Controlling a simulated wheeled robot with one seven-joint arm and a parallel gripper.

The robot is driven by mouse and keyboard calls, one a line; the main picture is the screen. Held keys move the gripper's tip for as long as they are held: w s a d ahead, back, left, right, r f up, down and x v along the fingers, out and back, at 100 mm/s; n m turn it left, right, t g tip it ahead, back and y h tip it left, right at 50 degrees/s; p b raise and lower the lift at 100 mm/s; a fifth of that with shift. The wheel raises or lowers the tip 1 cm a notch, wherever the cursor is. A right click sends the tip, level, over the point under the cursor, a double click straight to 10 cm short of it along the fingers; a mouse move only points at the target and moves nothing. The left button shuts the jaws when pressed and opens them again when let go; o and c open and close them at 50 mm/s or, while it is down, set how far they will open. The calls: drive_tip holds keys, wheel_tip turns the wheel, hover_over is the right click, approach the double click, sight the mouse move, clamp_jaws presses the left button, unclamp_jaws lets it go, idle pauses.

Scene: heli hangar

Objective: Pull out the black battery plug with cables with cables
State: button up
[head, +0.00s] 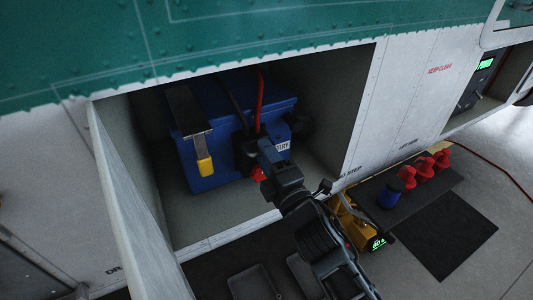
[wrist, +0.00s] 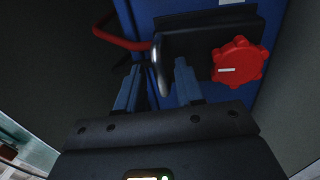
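A blue battery (head: 205,165) sits inside the open bay; its blue face also shows in the wrist view (wrist: 185,92). A red cable (head: 259,100) and a black cable (head: 237,100) run down toward the plug. My gripper (wrist: 159,66) is open, with one finger on each side of the handle. Contact cannot be told. In the head view, my gripper (head: 262,146) hides part of the plug.
A metal strap with a yellow end (head: 205,165) crosses the battery's left side. The bay's open door (head: 130,200) stands at the left.

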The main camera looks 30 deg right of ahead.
drive_tip(key=shift+c, duration=0.4)
clamp_jaws()
